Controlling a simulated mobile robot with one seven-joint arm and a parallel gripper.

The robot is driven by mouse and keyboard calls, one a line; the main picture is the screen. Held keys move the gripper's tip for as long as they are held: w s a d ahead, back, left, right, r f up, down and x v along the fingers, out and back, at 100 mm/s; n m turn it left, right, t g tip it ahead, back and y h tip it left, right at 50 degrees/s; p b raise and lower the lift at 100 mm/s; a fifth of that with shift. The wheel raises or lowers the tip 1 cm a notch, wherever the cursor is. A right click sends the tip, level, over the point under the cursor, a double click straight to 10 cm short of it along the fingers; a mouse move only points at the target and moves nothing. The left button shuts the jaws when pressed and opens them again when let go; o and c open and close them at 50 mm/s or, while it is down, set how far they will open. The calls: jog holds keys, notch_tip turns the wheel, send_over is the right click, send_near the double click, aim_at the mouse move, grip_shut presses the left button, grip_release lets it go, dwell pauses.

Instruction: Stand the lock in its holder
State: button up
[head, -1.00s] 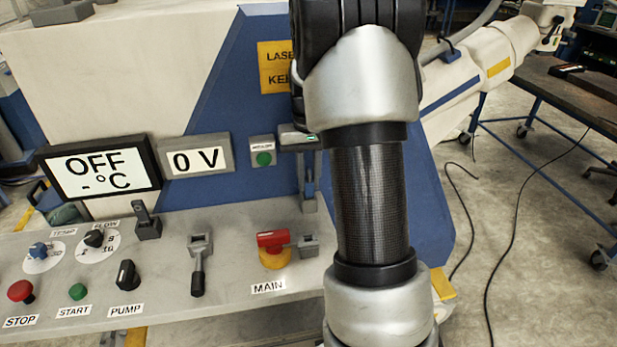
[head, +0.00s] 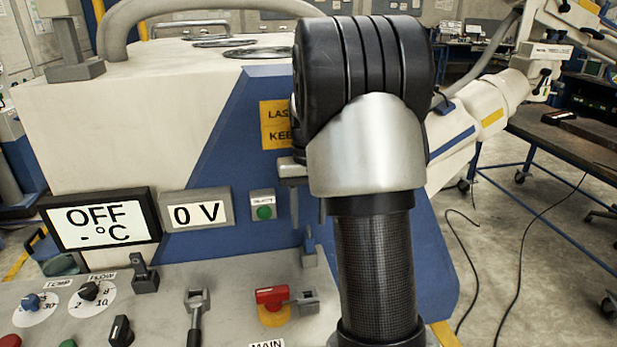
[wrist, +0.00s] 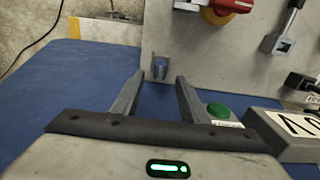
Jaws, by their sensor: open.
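My gripper (wrist: 160,76) is open in the wrist view, its two grey fingers apart with nothing held between them. In the head view it is mostly hidden behind my arm. A small grey slotted bracket (wrist: 160,68) stands just beyond the fingertips, where the blue face meets the pale console; it also shows in the head view (head: 309,250). A grey square-holed piece (head: 303,299) sits beside the red MAIN switch (head: 271,296). I cannot tell for certain which of these is the lock and which the holder.
A green button (wrist: 218,110) is close to one finger, with the voltage display (wrist: 295,130) beside it. The console (head: 235,275) carries knobs, a grey fork-shaped lever (head: 196,305) and a small upright switch (head: 144,275). The blue face around my fingers is mostly bare.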

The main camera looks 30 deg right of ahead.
notch_tip(320, 180, up, 12)
jog(key=p, duration=0.1)
jog(key=shift+f, duration=0.15)
dwell(0.4)
jog(key=s+a+r+n+t+p, duration=0.25)
jog(key=s+a+r+p, duration=0.25)
jog(key=s+a+r, duration=0.5)
jog(key=s+a+f+t+p, duration=0.1)
jog(key=s+a+p, duration=0.1)
jog(key=s, duration=0.4)
jog(key=s+a+t+p, duration=0.1)
jog(key=s+a+t, duration=0.1)
jog(key=s+a, duration=0.3)
jog(key=shift+s+f+n+p, duration=0.35)
jog(key=shift+s, duration=0.35)
